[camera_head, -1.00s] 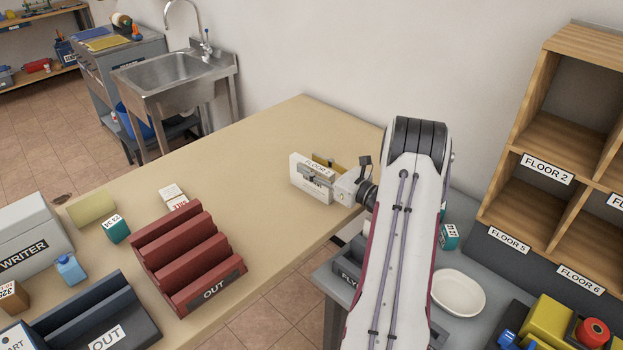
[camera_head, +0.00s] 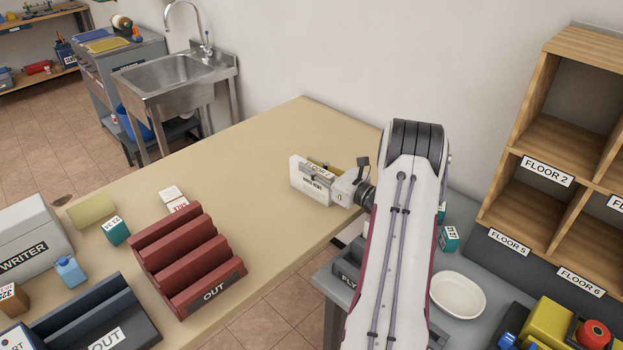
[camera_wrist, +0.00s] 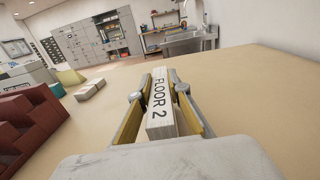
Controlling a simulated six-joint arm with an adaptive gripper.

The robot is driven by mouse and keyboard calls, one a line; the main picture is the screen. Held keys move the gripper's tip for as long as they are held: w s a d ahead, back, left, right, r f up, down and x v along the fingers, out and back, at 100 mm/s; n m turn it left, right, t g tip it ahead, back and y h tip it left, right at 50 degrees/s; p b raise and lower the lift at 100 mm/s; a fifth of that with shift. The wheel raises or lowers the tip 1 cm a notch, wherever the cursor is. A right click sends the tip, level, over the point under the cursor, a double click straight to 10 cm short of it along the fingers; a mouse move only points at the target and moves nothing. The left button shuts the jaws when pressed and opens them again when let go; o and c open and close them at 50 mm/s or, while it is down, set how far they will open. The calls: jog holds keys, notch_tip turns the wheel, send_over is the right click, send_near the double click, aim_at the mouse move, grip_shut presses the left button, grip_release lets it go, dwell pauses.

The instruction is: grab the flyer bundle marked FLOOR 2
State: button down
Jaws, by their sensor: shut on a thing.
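The flyer bundle (camera_head: 309,184) is a white block with FLOOR 2 on its narrow face. In the head view it is at the right part of the tan table. My gripper (camera_head: 322,175) is shut on the bundle. In the wrist view the FLOOR 2 bundle (camera_wrist: 161,104) sits upright between the two yellow-lined fingers of my gripper (camera_wrist: 158,100). The lettered face points toward the wrist camera. I cannot tell whether the bundle's underside touches the table (camera_head: 270,150).
On the right are a wooden FLOOR cubby shelf (camera_head: 535,190) and a white dish (camera_head: 457,295). The table's far part is clear.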

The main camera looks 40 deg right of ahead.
jog(key=shift+r, duration=0.2)
jog(key=shift+r, duration=4.85)
